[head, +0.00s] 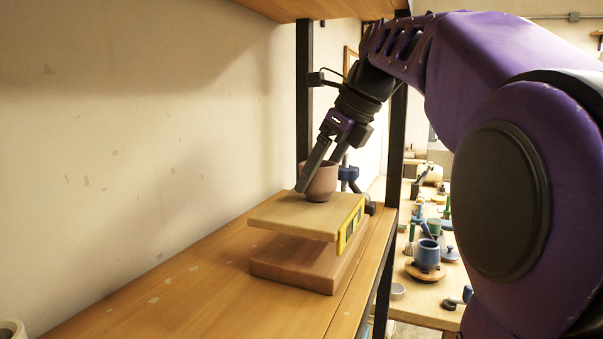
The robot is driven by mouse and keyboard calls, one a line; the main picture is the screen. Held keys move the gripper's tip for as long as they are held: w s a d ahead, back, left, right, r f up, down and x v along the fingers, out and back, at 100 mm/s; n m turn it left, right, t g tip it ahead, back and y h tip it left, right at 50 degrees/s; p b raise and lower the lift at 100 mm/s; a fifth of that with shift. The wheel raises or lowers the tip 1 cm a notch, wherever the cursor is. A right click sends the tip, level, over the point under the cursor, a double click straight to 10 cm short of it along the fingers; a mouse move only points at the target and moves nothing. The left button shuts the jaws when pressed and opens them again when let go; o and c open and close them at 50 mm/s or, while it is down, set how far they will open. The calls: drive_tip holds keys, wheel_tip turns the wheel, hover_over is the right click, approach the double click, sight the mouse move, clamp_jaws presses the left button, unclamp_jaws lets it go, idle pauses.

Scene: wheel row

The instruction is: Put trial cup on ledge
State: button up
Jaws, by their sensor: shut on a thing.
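The trial cup (321,184) is a small pinkish-brown cup. It is upright at the far part of a raised light-wood board (290,216), which looks like the ledge. My gripper (318,180) comes down from the upper right and is shut on the cup, with one dark finger across its left side. The other finger is mostly hidden behind the cup. The cup's base looks to be at the board's top, but I cannot tell whether it touches.
The board sits above a darker wood block (295,265) on a wooden shelf (190,290). A yellow strip (350,226) marks its right edge. Black shelf posts (304,95) stand close to my arm. A cluttered table (425,290) is at right. The shelf's near left is mostly clear.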

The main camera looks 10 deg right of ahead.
drive_tip(key=o, duration=1.3)
drive_tip(key=shift+f, duration=0.15)
drive_tip(key=shift+c, duration=0.2)
drive_tip(key=v, duration=1.2)
